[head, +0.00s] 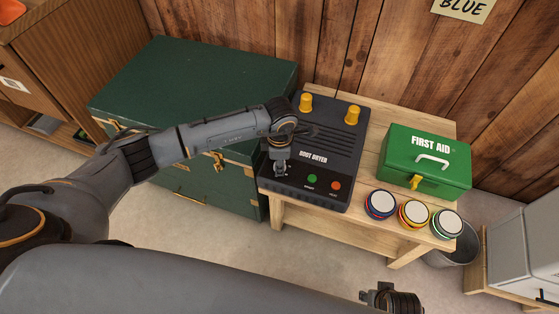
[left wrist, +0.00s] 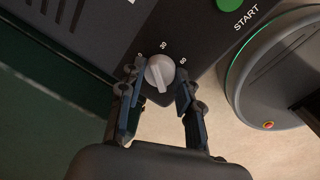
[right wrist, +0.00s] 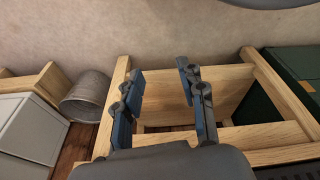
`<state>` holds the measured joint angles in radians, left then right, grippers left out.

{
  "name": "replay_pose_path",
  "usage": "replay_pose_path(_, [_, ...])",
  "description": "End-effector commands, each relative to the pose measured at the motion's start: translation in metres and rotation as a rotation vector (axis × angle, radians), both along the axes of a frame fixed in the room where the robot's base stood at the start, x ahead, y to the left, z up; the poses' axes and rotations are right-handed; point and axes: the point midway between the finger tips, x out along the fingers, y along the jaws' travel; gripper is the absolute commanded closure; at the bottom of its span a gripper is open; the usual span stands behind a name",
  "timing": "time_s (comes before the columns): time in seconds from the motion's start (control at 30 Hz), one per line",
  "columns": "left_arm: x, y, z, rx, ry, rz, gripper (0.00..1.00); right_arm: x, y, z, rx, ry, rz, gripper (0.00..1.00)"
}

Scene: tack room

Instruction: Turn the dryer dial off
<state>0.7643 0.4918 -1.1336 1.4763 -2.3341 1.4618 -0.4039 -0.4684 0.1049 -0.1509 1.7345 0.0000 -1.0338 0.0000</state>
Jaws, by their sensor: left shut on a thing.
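The boot dryer (head: 330,145) is a dark box with two yellow posts, standing on a wooden bench. Its pale grey dial (left wrist: 160,73) shows in the left wrist view, with marks including 30 and 60 around it. My left gripper (head: 281,168) is at the dryer's front left corner. In the left wrist view its fingers (left wrist: 157,88) are on both sides of the dial, shut on it. In the head view the gripper hides the dial. I cannot tell which mark the dial points to. My right gripper (right wrist: 155,82) is open and empty; it shows at the bottom right of the head view (head: 378,292).
A green START button (head: 312,178) and a red button (head: 335,185) sit right of the dial. A first aid box (head: 400,160) and three round tins (head: 412,213) share the bench (head: 378,128). A green chest (head: 200,80) stands at left, a bucket (head: 455,248) at right.

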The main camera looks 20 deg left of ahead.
Motion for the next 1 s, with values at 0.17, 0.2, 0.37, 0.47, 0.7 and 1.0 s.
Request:
replay_pose_path(0.17, [0.0,0.0,0.0,0.002,0.002,0.166,0.97,0.002,0.0,-0.005,0.0,-0.005,0.001,0.6])
replay_pose_path(0.2, [0.0,0.0,0.0,0.002,0.002,0.204,0.97,0.001,0.0,-0.007,0.001,-0.004,0.001,0.6])
replay_pose_path(0.37, [0.0,0.0,0.0,0.002,0.001,0.344,0.97,-0.006,0.0,-0.015,-0.001,0.007,0.002,0.6])
replay_pose_path(0.47, [0.0,-0.001,0.0,0.002,0.001,0.423,0.97,-0.01,-0.001,-0.021,-0.001,0.01,0.003,0.6])
replay_pose_path(0.7, [0.0,-0.001,0.0,0.002,0.001,0.564,0.97,-0.015,-0.001,-0.03,0.0,0.018,0.004,0.6])
replay_pose_path(1.0, [0.001,-0.001,0.0,0.001,0.001,0.645,0.97,-0.012,-0.001,-0.035,-0.001,0.011,0.004,0.6])
